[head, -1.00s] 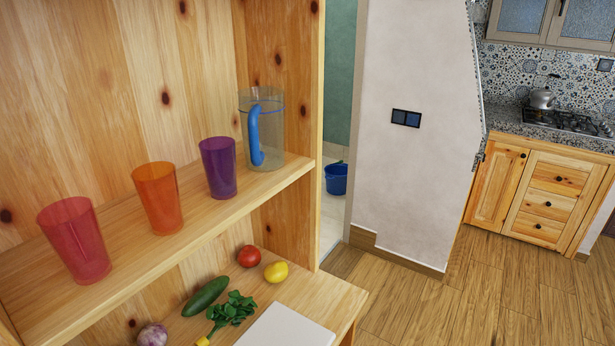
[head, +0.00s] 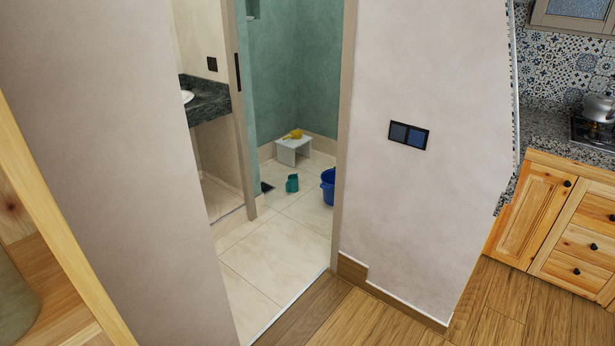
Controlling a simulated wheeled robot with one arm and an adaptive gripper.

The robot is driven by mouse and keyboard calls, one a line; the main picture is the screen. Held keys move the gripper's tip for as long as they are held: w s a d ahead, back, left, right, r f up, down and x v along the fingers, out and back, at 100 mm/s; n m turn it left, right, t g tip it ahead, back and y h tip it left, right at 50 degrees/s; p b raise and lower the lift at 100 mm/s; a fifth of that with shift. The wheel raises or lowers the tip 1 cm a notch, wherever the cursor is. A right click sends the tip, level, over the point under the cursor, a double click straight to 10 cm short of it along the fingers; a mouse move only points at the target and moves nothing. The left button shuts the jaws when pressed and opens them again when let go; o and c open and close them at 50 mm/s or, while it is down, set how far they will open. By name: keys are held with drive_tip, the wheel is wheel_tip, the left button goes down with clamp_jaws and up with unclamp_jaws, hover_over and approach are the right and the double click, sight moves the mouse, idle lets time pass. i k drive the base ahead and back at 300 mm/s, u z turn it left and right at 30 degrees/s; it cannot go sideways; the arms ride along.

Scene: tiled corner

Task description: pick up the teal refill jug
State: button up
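The teal refill jug (head: 292,183) is small in the head view. It stands on the pale tiled floor of the room beyond the doorway, left of a blue bucket (head: 328,186) and in front of a low white stool (head: 293,150). It looks upright and nothing covers it. My gripper is not in view.
The doorway is open, with a wall bearing a dark switch plate (head: 408,135) on its right and a plain wall on its left. A wooden shelf unit (head: 50,230) edges the near left. A yellow scoop (head: 293,134) lies on the stool. The wood floor (head: 370,320) before the doorway is clear.

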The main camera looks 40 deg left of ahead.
sight(292, 183)
drive_tip(key=i, duration=1.7)
drive_tip(key=u, duration=2.5)
drive_tip(key=i, duration=2.4)
drive_tip(key=z, duration=1.15)
